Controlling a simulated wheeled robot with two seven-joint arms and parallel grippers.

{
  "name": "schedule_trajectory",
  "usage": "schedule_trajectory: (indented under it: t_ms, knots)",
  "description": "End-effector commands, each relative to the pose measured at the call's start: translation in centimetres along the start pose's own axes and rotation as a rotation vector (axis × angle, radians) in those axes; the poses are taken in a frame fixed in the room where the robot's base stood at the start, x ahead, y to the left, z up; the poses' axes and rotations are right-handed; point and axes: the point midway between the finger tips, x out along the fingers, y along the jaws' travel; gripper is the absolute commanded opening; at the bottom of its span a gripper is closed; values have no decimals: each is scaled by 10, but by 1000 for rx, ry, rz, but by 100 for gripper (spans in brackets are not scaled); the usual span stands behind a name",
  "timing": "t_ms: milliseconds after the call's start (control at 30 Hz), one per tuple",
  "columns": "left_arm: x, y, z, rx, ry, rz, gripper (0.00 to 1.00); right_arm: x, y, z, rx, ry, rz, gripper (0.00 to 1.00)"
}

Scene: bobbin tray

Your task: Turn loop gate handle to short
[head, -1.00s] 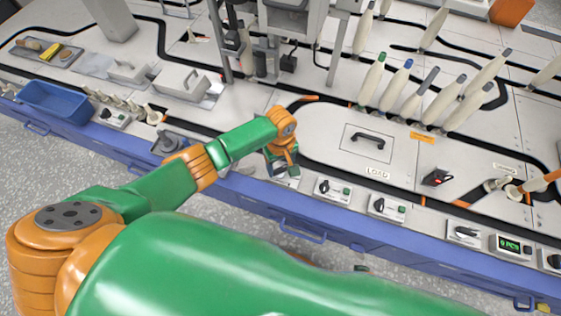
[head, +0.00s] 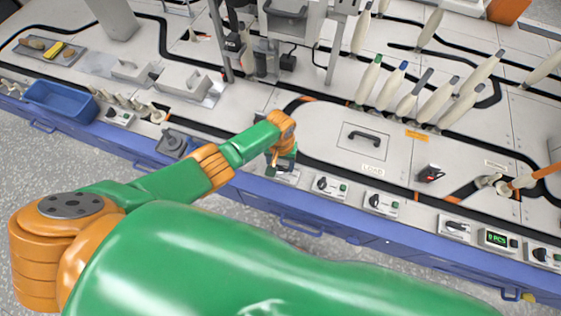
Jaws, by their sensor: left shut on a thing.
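My left gripper (head: 279,168) points down over a small control box (head: 290,177) at the front edge of the table, left of two similar switch boxes. It is shut on the loop gate handle there, which its fingers and wrist hide almost fully. I cannot read a label on that box or see which way the handle points. My left arm reaches across from the left. My right gripper is not in view.
Two switch boxes (head: 329,186) (head: 381,204) stand just right of the gripper. A LOAD hatch (head: 352,151) with a black handle lies behind them. Tall pale bobbins (head: 368,82) stand further back. A blue bin (head: 62,101) is at the left.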

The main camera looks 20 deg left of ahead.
Motion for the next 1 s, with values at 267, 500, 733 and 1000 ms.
schedule_trajectory:
  t_ms: [267, 500, 733, 1000]
  knots:
    - [0, 0, 2, 126, -4, 1, 9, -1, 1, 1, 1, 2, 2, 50]
    - [1, 0, 2, 170, -3, 1, 9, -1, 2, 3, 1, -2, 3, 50]
    - [1, 0, 2, 179, -3, 0, 9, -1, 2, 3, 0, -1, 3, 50]
    - [1, 0, 2, 179, -3, 0, 84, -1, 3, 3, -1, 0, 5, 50]
